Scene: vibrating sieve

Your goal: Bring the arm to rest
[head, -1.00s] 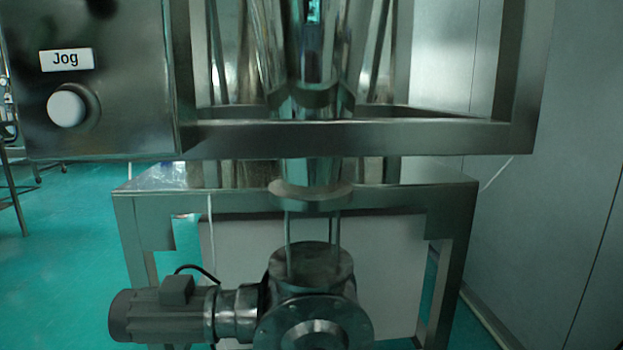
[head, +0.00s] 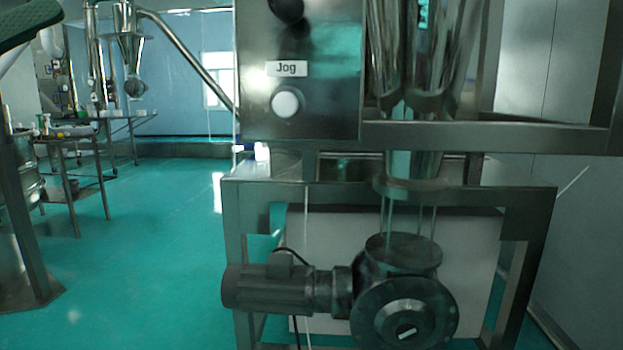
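Neither of my grippers shows in the head view. A dark green shape at the top left corner is cut off by the frame, and I cannot tell what it is. The control box (head: 325,100) hangs in front, with a "Jog" label (head: 288,68) above a white round button (head: 287,103). A dark knob (head: 287,9) sits above the label, partly cut off. Nothing touches the button.
A steel frame stand (head: 240,235) holds a motor (head: 262,288) and a round flanged valve (head: 405,315) below a steel pipe (head: 412,165). Side tables (head: 75,135) stand at the far left. The green floor (head: 150,240) is clear between them. A wall closes the right side.

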